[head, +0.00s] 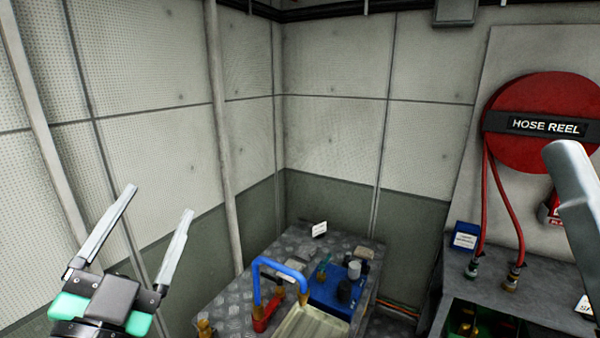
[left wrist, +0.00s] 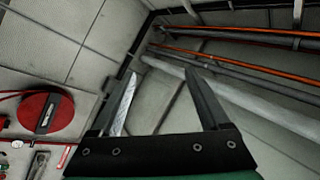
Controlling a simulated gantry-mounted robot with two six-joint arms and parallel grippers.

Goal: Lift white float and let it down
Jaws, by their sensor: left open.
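My left gripper (head: 160,202) is open and empty, raised at the lower left of the head view with its fingers pointing up. It also shows in the left wrist view (left wrist: 161,76), with nothing between its fingers. A small whitish-grey cylinder (head: 354,269) stands on a blue base (head: 330,296) on the metal bench, to the right of my left gripper and well apart from it. It may be the white float, but it is too small to be sure.
A blue pipe (head: 283,268) arches over the checker-plate bench (head: 235,303), with brass fittings around it. A red hose reel (head: 545,110) with hanging hoses is on the right wall. Pipes (left wrist: 230,90) run overhead. The space above the bench is clear.

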